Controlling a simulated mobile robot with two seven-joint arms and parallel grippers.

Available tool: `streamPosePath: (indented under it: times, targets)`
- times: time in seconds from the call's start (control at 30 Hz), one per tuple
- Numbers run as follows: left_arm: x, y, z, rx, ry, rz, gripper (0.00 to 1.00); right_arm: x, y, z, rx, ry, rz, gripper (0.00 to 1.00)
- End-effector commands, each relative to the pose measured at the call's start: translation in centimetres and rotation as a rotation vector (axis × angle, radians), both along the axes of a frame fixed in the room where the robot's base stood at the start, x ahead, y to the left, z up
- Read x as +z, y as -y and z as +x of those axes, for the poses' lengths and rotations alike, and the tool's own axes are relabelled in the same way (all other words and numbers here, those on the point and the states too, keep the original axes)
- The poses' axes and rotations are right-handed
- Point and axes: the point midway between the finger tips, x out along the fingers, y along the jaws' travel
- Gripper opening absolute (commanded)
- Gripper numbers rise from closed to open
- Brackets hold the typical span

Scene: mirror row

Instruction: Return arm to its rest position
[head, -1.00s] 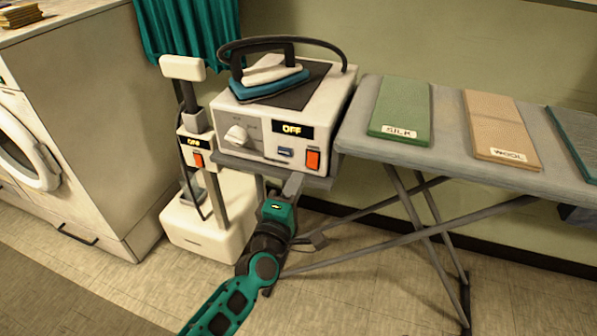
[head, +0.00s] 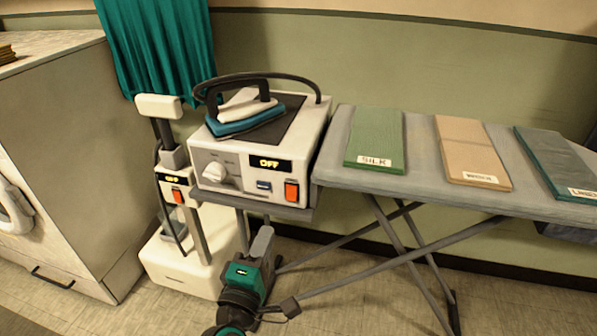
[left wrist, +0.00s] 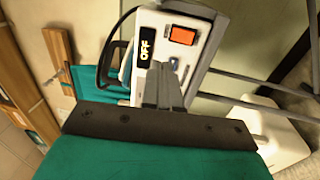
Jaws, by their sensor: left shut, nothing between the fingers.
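My left gripper (head: 263,235) is shut and empty, just below the front edge of the ironing station in the head view. Its teal wrist and dark joints reach down to the bottom edge of the picture. In the left wrist view the shut grey fingers (left wrist: 162,84) stand in front of the station's front panel, overlapping it in the picture. The cream ironing station (head: 255,175) has a display reading OFF, a knob, a small blue switch and an orange-red switch. A teal and white iron (head: 245,112) rests on top. My right gripper is out of view.
The ironing board (head: 405,183) extends right, bearing green silk, tan wool and dark teal cloth panels. Its crossed legs (head: 400,250) stand right of my gripper. A white upright steamer (head: 190,265) stands to the left, beside a washer (head: 75,170). Floor shows between them.

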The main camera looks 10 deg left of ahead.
Motion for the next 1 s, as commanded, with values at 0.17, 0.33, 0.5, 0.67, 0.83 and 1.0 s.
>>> streamPosePath:
  times: [0.17, 0.33, 0.5, 0.67, 0.83, 1.0]
  targets:
    - [-0.3, 0.5, -0.9, -0.032, -0.030, 0.129, 0.00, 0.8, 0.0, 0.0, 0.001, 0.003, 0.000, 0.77]
    - [-2.5, 1.5, -4.7, -0.166, -0.142, 0.633, 0.00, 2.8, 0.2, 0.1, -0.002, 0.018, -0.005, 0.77]
    - [-6.0, 0.7, -9.7, -0.345, -0.271, 1.195, 0.00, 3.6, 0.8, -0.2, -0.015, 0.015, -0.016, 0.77]
    - [-8.2, -1.0, -13.1, -0.472, -0.351, 1.535, 0.00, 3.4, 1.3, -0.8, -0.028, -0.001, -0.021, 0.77]
    - [-8.8, -1.7, -14.0, -0.511, -0.373, 1.636, 0.00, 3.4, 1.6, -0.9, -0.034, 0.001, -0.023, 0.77]
    - [-8.8, -1.7, -14.0, -0.511, -0.373, 1.636, 0.00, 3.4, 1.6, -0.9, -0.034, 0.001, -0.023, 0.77]
